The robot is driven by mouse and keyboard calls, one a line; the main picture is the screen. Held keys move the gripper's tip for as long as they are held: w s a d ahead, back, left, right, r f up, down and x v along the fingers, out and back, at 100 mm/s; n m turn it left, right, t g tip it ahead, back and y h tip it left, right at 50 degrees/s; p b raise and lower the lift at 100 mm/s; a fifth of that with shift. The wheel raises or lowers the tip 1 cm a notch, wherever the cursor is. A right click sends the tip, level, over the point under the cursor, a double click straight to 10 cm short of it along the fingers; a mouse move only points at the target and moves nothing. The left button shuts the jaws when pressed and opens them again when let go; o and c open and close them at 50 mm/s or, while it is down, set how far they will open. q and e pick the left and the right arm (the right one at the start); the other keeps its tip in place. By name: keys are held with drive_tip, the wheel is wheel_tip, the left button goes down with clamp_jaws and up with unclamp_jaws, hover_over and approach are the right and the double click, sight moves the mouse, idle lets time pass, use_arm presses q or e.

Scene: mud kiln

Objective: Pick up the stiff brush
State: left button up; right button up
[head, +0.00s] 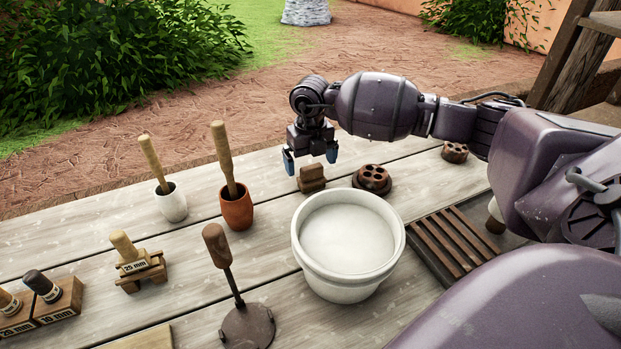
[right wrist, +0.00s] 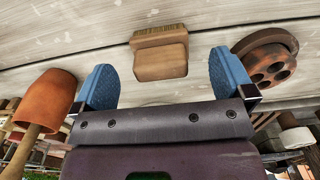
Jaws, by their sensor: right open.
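The stiff brush (head: 312,178) is a small brown wooden block on the plank table, behind the white bucket. In the right wrist view the brush (right wrist: 160,58) shows a wooden back and a strip of tan bristles, and lies between and beyond the two blue fingertips. My right gripper (head: 310,160) is open and empty, pointing down just above and behind the brush. Its blue fingers also show in the right wrist view (right wrist: 160,82), wide apart on either side of the brush, with no visible contact. My left gripper is not in view.
A white bucket (head: 348,290) stands in front of the brush. A round brown piece with holes (head: 372,180) is close to its right. A terracotta cup (head: 237,212) with a wooden pestle stands to the left. A slatted rack (head: 452,245) lies at right.

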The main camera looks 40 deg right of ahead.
sight(312, 178)
drive_tip(key=f, duration=0.4)
drive_tip(key=shift+s+a+f+b, duration=0.15)
drive_tip(key=shift+s+f+b, duration=0.05)
drive_tip(key=shift+s+b, duration=0.2)
drive_tip(key=shift+w+f, duration=0.1)
drive_tip(key=shift+f, duration=0.2)
drive_tip(key=shift+r, duration=0.1)
drive_tip(key=shift+c, duration=0.3)
drive_tip(key=c, duration=1)
